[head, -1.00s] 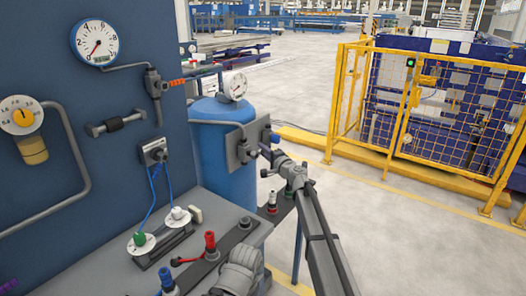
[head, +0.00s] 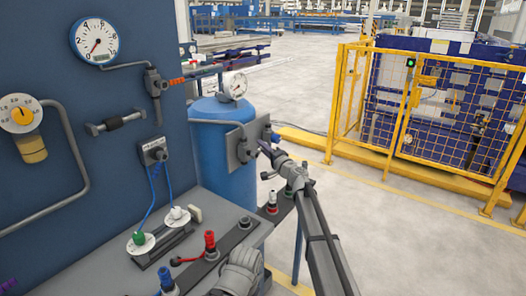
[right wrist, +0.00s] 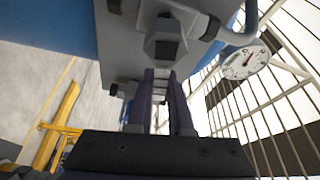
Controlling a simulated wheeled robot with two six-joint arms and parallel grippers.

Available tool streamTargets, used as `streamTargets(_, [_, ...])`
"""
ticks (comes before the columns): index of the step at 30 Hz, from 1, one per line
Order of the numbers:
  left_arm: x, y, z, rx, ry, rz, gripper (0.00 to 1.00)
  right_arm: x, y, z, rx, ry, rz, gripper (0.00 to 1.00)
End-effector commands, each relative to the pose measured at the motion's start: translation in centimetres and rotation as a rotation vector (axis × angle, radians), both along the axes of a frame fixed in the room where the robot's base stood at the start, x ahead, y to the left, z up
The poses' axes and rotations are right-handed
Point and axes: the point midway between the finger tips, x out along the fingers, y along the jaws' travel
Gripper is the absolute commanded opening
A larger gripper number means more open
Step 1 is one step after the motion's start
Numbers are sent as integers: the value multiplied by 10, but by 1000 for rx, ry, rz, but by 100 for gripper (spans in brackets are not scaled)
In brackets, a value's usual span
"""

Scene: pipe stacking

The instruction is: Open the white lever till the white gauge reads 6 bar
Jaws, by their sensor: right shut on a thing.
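The white gauge (head: 233,86) sits on top of the blue tank (head: 225,165). It also shows in the right wrist view (right wrist: 243,62); its needle is too small to read surely. A grey plate with valve fittings (head: 240,152) is at the tank's right side. My right gripper (head: 266,150) is at this plate. In the right wrist view its dark fingers (right wrist: 162,105) are shut on a pale narrow piece (right wrist: 160,76), which looks like the white lever, below a dark hexagonal fitting (right wrist: 165,45). The fingers hide most of it. My left gripper is not in view.
The grey bench (head: 115,265) holds red, green, white and blue knobs. A yellow fence (head: 430,110) stands at right, with open floor before it.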

Motion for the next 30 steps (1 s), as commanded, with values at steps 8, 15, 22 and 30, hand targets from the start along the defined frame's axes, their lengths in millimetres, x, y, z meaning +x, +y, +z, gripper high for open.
streamTargets(8, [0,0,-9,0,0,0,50,-4,2,12,-151,-210,0,0])
streamTargets(15, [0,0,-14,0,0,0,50,-9,6,22,-287,-395,0,0])
streamTargets(22, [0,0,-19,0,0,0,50,-16,11,31,-415,-573,0,0])
streamTargets(30, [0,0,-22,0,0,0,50,-26,18,38,-563,-777,0,0])
